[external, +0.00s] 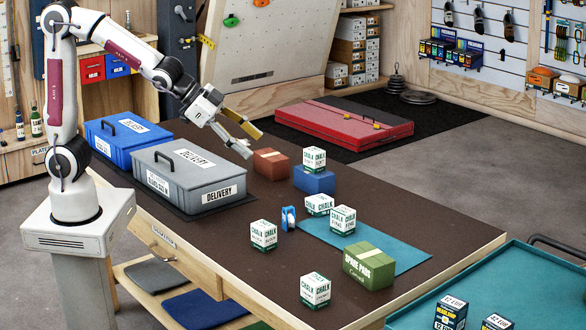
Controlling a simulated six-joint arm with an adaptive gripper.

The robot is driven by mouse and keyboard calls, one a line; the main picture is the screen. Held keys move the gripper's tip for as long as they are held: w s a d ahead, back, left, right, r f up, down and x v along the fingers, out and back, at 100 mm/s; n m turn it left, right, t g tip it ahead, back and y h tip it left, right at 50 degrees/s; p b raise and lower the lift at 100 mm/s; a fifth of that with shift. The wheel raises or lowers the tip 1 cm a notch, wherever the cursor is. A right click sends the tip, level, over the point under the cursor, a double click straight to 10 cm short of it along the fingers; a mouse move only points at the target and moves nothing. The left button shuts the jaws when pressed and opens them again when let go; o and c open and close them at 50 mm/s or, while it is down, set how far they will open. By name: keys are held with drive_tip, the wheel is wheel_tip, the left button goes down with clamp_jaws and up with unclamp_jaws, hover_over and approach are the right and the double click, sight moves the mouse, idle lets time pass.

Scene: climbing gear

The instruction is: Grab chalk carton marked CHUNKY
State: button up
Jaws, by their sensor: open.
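Several white and green chalk cartons are on the dark table. One carton (314,160) sits raised on a blue block (314,181). A second carton (318,205) and a third carton (343,220) stand close together by the teal mat. Another carton (263,236) stands left of them, and one more carton (315,291) stands near the front edge. The small lower print is too small to tell which is marked CHUNKY. My gripper (256,145) is open and empty, above the table's back part, left of the raised carton.
A reddish-brown block (270,164) lies just beneath my gripper. A grey delivery case (187,183) and a blue delivery case (112,137) stand at left. A small blue-and-white item (288,218) and a green box (369,265) flank the teal mat (401,257). The table's front left is clear.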

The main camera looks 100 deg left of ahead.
drive_tip(key=w+d+f+m+t+h, duration=0.15)
drive_tip(key=w+d+f, duration=0.25)
drive_tip(key=w, duration=0.4)
drive_tip(key=m+g+h, duration=0.2)
drive_tip(key=m+h, duration=0.3)
drive_tip(key=h, duration=0.4)
approach(323, 296)
drive_tip(key=shift+s+a+r, duration=0.2)
drive_tip(key=shift+a+r, duration=0.3)
drive_tip(key=shift+r, duration=0.1)
drive_tip(key=shift+s+d+f, duration=0.2)
drive_tip(key=shift+d+f, duration=0.15)
drive_tip(key=shift+f, duration=0.05)
drive_tip(key=shift+x, duration=1.3)
drive_tip(key=shift+w, duration=0.15)
drive_tip(key=shift+x, duration=2.5)
